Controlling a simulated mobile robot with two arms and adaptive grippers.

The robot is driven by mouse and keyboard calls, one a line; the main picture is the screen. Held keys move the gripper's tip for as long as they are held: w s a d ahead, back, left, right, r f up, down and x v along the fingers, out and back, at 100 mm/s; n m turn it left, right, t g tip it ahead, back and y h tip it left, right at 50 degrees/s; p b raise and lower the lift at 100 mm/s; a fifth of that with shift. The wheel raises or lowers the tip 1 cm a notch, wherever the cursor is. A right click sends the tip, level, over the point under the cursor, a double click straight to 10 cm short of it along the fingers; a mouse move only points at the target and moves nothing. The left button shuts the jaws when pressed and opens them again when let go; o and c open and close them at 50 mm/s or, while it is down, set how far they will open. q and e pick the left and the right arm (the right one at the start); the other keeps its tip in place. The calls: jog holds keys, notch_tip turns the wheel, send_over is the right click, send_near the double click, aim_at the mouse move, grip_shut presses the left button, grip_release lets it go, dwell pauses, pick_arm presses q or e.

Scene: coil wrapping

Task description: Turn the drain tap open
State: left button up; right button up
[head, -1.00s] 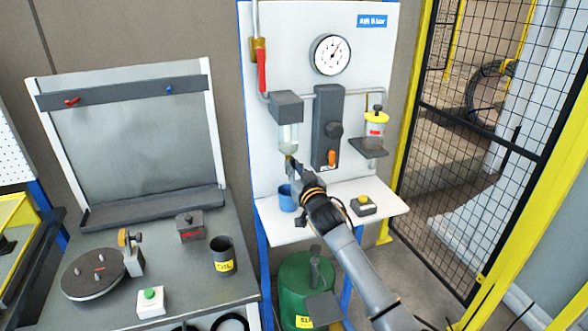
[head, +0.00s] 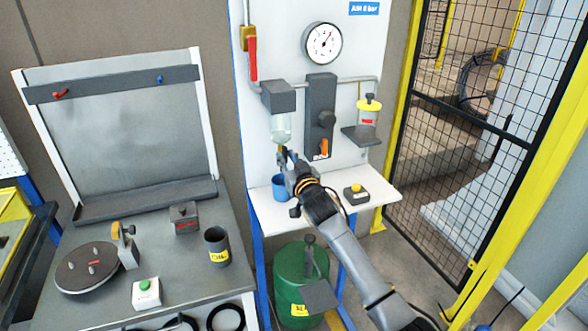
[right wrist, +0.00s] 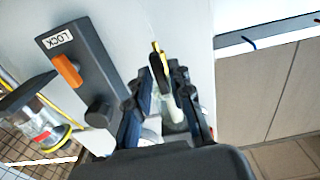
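The drain tap (head: 282,149) is a small brass-yellow fitting under the clear filter bowl (head: 281,127) on the white panel. In the right wrist view the tap (right wrist: 158,62) shows yellow with a dark part, between and just beyond my fingertips. My right gripper (head: 286,157) is at the tap, its fingers pointing up toward it. In the right wrist view the fingers of this gripper (right wrist: 163,80) stand apart, one on each side of the tap. I cannot tell whether either finger touches it. My left gripper is not in view.
A blue cup (head: 280,187) stands on the white shelf (head: 345,203) below the tap, close to my right gripper. A dark block with an orange lever (head: 324,148) is just right. A green drum (head: 290,285) stands below.

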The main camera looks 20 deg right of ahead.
jog(key=s, duration=1.1)
jog(key=shift+s+d, duration=0.2)
jog(key=shift+s, duration=0.05)
